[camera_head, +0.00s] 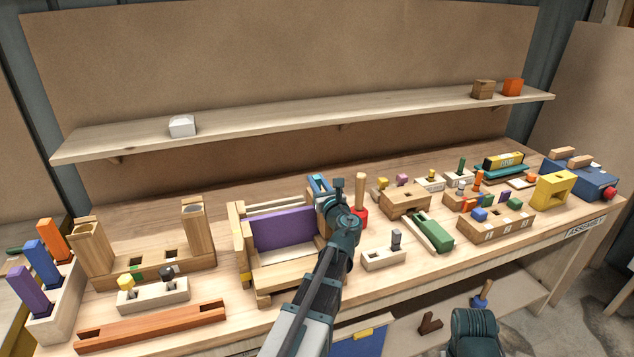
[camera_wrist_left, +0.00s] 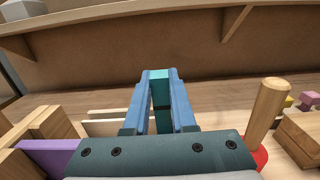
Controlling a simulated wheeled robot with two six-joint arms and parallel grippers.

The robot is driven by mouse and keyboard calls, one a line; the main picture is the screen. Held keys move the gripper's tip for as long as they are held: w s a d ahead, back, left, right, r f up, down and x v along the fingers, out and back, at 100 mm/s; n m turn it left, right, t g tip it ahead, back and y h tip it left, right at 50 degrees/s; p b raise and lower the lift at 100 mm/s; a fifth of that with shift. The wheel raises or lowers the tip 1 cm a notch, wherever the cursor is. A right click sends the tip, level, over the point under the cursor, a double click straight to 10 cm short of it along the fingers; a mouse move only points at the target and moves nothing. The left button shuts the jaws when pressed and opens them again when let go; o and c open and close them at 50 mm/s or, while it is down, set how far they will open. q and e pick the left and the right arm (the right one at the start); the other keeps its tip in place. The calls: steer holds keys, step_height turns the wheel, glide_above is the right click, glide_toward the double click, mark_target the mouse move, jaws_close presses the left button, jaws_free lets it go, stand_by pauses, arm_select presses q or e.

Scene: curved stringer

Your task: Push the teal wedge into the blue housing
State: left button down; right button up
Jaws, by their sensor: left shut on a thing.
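My left gripper (camera_head: 322,181) is over the middle of the bench, just right of the purple panel in a wooden frame. In the left wrist view its two blue fingers (camera_wrist_left: 160,98) are shut on a narrow teal piece, the teal wedge (camera_wrist_left: 160,90), which points away from me. In the head view the wedge cannot be told apart from the fingers. A blue box-shaped body (camera_head: 580,179) with wooden blocks on top and a red knob stands at the bench's far right, apart from my gripper; I cannot tell whether it is the blue housing. My right gripper is not visible.
The purple panel (camera_head: 283,228) stands left of my gripper. A wooden-handled tool with a red base (camera_head: 360,216) stands close on its right. Several small blocks and holders fill the bench's right half. A shelf (camera_head: 300,115) runs along the back wall.

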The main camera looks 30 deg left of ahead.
arm_select(q)
steer(key=shift+f+b, duration=0.5)
steer(key=shift+f, duration=0.05)
steer(key=c, duration=0.7)
jaws_free()
steer(key=shift+o, duration=0.2)
steer(key=shift+s, duration=0.1)
steer(key=v, duration=1.3)
steer(key=shift+s+d+b, duration=0.2)
steer(key=shift+d+b, duration=0.1)
steer(key=shift+f, duration=0.15)
